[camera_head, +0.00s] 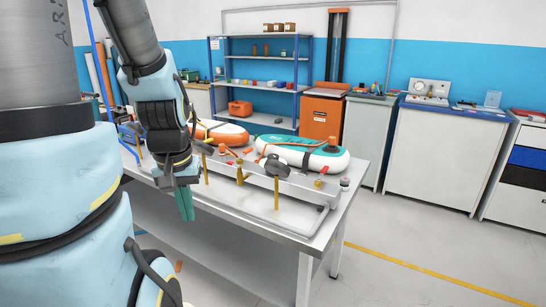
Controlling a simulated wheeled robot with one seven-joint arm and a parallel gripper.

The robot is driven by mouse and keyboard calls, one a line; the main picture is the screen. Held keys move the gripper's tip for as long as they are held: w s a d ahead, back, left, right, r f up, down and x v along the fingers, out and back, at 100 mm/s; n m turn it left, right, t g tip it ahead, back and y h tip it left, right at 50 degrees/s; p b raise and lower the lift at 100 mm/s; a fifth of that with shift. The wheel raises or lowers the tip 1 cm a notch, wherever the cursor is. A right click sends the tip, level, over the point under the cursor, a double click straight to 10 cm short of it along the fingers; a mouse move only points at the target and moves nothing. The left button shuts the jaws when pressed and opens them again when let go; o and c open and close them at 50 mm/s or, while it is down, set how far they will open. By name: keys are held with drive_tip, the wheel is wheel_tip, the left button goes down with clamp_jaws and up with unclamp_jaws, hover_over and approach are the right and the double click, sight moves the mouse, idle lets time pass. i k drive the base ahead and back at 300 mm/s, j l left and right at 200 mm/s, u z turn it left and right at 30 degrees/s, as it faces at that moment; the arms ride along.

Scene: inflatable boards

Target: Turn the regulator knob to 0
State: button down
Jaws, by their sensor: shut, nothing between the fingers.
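A long grey metal fixture (300,187) lies along the worktable, with brass fittings on it. A dark round knob-like part (275,165) stands on it above a brass stem. A smaller dark round part sits further left on the fixture. I cannot tell for certain which part is the regulator knob, and no scale or 0 mark is readable. My gripper (186,206) points down at the table's front edge, left of the dark knob and apart from it. Its greenish fingers are together with nothing between them.
A teal and white inflatable board (302,151) and an orange and white one (222,132) lie behind the fixture. A blue shelf rack (262,83), an orange cabinet (321,117) and white cabinets (443,158) line the wall. The floor right of the table is clear.

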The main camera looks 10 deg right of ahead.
sight(275, 156)
drive_tip(key=i+j, duration=0.1)
drive_tip(key=i, duration=1.1)
